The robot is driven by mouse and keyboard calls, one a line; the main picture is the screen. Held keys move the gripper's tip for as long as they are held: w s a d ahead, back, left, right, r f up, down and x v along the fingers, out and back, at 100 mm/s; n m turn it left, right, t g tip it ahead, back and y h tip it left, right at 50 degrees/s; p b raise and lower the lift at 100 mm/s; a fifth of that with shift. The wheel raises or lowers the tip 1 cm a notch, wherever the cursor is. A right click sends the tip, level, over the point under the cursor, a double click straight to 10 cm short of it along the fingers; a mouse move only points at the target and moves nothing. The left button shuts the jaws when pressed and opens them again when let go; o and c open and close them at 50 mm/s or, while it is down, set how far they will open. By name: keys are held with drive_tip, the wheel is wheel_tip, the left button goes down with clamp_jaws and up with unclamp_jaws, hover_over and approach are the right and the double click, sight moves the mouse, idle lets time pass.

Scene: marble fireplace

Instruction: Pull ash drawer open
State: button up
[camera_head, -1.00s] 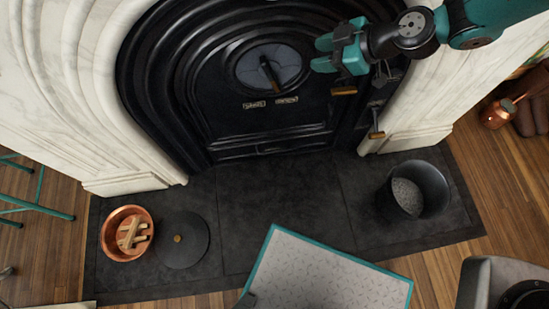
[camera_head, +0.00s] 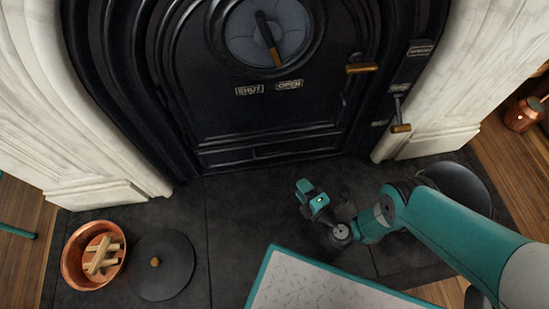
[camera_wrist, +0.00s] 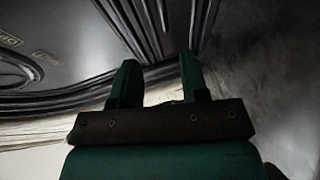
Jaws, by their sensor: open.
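The ash drawer front (camera_head: 275,151) looks like the narrow black panel low on the black fireplace, under the door, and it appears closed. It also seems to show as dark ridged bars in the wrist view (camera_wrist: 150,22), beyond the fingertips. My gripper (camera_head: 306,196) is low over the dark hearth, in front of and right of the drawer's middle, apart from it. In the wrist view my two teal fingers (camera_wrist: 160,68) are spread and empty, pointing toward the fireplace base. I cannot make out a separate drawer handle.
The door (camera_head: 265,75) above has a round dial and SHUT and OPEN plates. Wooden-tipped handles (camera_head: 400,128) stick out at the right. A copper bowl of sticks (camera_head: 75,265) and a dark lid (camera_head: 163,265) lie left.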

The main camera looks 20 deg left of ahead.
sight(276, 156)
drive_tip(key=b+x, duration=1.7)
drive_tip(key=b, duration=0.1)
drive_tip(key=shift+r, duration=0.1)
clamp_jaws()
